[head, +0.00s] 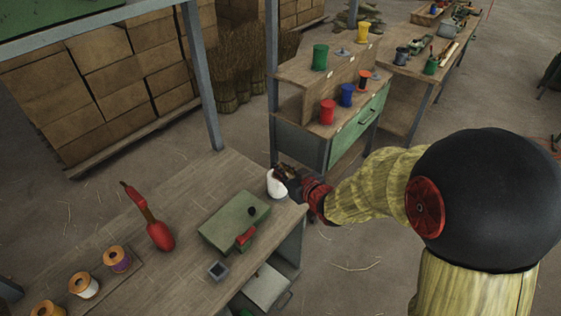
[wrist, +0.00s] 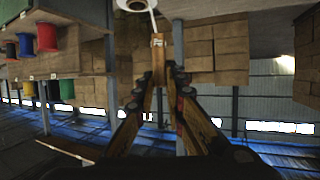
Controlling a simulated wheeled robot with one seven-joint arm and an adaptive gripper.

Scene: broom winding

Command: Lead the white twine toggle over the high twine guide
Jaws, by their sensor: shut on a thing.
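My gripper (wrist: 158,76) is shut on a small tan, wooden-looking piece, the twine toggle (wrist: 158,44), held upright between the fingertips in the wrist view. The toggle is too small to make out there. I cannot pick out the high twine guide with certainty.
The workbench (head: 185,205) carries a green box (head: 234,221) with a red handle, a red-handled tool (head: 158,234) and several spools (head: 117,259). Grey posts (head: 202,75) rise at its back. A shelf unit (head: 300,73) with coloured spools stands behind. Open floor lies to the right.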

